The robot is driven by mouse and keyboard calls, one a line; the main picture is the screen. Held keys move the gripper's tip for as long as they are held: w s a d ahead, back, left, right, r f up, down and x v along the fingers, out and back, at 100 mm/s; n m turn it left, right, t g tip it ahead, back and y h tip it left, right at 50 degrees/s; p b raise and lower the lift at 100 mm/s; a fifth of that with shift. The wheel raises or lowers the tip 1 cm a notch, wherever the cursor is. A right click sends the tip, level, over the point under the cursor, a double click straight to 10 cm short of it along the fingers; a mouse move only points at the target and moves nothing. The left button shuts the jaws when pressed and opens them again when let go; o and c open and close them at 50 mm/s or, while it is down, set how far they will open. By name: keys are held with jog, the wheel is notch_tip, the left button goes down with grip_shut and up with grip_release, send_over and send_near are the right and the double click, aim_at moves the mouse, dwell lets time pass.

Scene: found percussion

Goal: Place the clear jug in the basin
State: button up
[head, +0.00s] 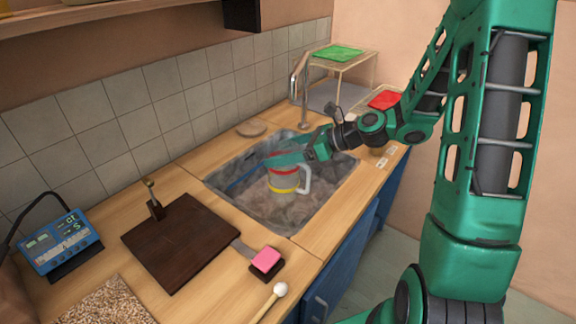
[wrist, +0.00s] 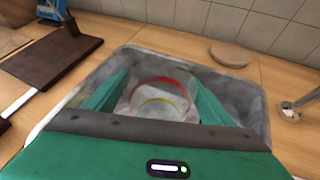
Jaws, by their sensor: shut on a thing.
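The clear jug (head: 283,181) has a red band near its top, a yellow band lower down and a pale handle on its right. It is upright within the basin's outline in the head view. My gripper (head: 284,159) is shut on the jug near its rim, with a green finger on each side in the wrist view (wrist: 160,92). The jug also shows between the fingers in the wrist view (wrist: 158,92). The grey basin (head: 228,190) is set into the wooden counter. I cannot tell whether the jug's base touches the basin floor.
A tap (head: 302,90) stands behind the basin. A dark board (head: 180,240) lies to the left, with a pink block (head: 266,259) and a white-headed mallet (head: 279,290) near the front. A round wooden disc (head: 251,128) lies behind the basin. A wire rack (head: 345,65) stands at the back right.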

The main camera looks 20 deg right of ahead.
aim_at(297, 150)
jog(key=w+d+f, duration=0.2)
jog(key=d, duration=0.1)
jog(key=shift+w+f, duration=0.15)
jog(key=shift+w, duration=0.05)
jog(key=shift+f, duration=2.1)
jog(key=o, duration=1.5)
jog(key=v, duration=1.2)
jog(key=shift+d, duration=0.1)
